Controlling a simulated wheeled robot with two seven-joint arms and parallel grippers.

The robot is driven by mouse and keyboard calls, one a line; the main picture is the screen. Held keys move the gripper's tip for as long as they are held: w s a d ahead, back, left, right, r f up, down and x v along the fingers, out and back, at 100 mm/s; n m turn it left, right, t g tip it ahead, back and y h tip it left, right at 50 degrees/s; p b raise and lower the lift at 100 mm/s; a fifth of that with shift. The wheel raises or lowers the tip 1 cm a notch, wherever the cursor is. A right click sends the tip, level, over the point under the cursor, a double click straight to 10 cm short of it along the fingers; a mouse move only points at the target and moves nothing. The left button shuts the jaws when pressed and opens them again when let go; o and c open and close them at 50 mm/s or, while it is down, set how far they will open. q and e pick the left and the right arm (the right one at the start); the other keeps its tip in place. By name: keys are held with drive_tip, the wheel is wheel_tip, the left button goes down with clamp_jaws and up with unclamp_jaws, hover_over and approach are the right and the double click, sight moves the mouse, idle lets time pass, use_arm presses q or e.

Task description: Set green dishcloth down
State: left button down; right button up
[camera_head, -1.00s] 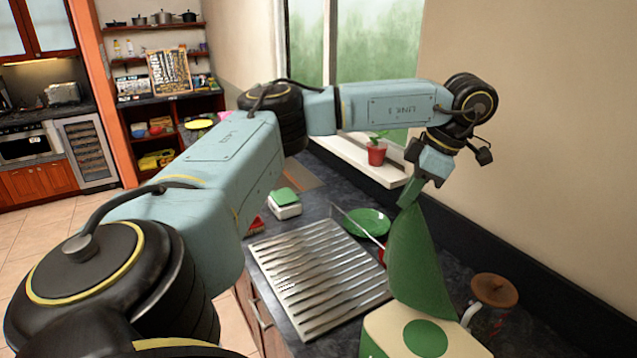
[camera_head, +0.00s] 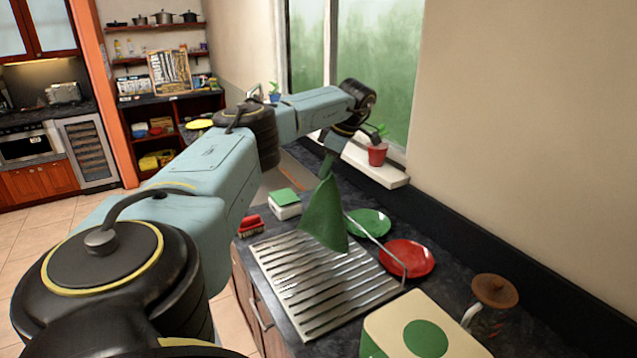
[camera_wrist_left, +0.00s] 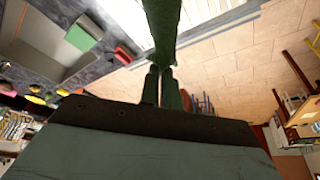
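The green dishcloth (camera_head: 324,217) hangs from my left gripper (camera_head: 327,168) in the head view, above the far right part of the ribbed metal drainer (camera_head: 320,282). Its lower corner overlaps the drainer in the picture; I cannot tell whether it touches. In the left wrist view the fingers (camera_wrist_left: 161,84) are close together on the green cloth (camera_wrist_left: 163,28). My right gripper is in neither view.
A green plate (camera_head: 369,223) and a red plate (camera_head: 407,258) lie right of the drainer. A white box with a green top (camera_head: 285,204) and a red item (camera_head: 249,226) stand beyond it. A cream box with a green disc (camera_head: 400,312) and a brown-lidded jar (camera_head: 495,291) are nearer.

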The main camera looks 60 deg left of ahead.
use_arm(q)
drive_tip(key=shift+a+f, duration=0.25)
drive_tip(key=shift+a, duration=0.65)
